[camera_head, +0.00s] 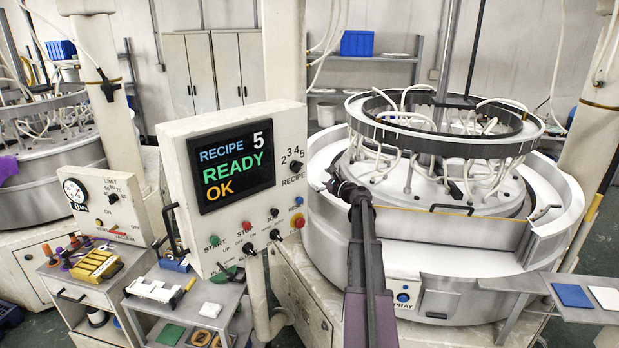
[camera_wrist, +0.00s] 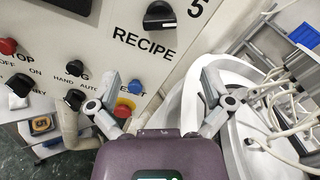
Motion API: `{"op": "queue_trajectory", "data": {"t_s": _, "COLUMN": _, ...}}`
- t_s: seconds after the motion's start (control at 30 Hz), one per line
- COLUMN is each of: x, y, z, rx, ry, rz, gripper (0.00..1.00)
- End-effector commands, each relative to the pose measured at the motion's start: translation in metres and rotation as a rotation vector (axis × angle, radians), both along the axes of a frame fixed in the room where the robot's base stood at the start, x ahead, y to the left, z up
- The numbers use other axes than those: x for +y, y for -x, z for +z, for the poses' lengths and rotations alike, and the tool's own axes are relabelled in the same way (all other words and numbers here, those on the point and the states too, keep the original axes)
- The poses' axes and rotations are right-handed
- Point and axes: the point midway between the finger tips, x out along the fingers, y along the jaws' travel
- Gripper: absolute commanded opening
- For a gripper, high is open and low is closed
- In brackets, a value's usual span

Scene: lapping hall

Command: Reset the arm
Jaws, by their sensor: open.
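My gripper (camera_wrist: 160,88) is open, with its two fingers spread wide and nothing between them. In the wrist view it faces the control panel (camera_wrist: 75,25), with the black RECIPE knob (camera_wrist: 159,14) ahead of the gap. The red button on yellow (camera_wrist: 124,107) shows beside the left finger. In the head view my arm reaches up from the bottom edge, and my gripper (camera_head: 336,176) is small and dark at its far end, right of the panel (camera_head: 182,150). Whether it touches anything cannot be told. The screen (camera_head: 234,166) reads RECIPE 5, READY, OK.
A round lapping machine (camera_head: 440,240) with a hose ring (camera_head: 440,135) stands right of the panel. A shelf at the right (camera_head: 560,282) holds a blue pad (camera_head: 573,295) and a white pad (camera_head: 606,297). A cart (camera_head: 185,300) and a gauge box (camera_head: 108,205) stand left.

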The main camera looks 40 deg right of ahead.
Motion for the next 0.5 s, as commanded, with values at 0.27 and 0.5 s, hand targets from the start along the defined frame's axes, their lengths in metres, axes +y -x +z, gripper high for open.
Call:
{"op": "queue_trajectory", "data": {"t_s": 0.27, "x": 0.000, "y": 0.000, "z": 0.000, "rx": 0.000, "ry": 0.000, "rz": 0.000, "gripper": 1.00}}
{"op": "queue_trajectory", "data": {"t_s": 0.5, "x": 0.029, "y": -0.004, "z": -0.016, "rx": 0.028, "ry": 0.064, "rz": 0.047, "gripper": 1.00}}
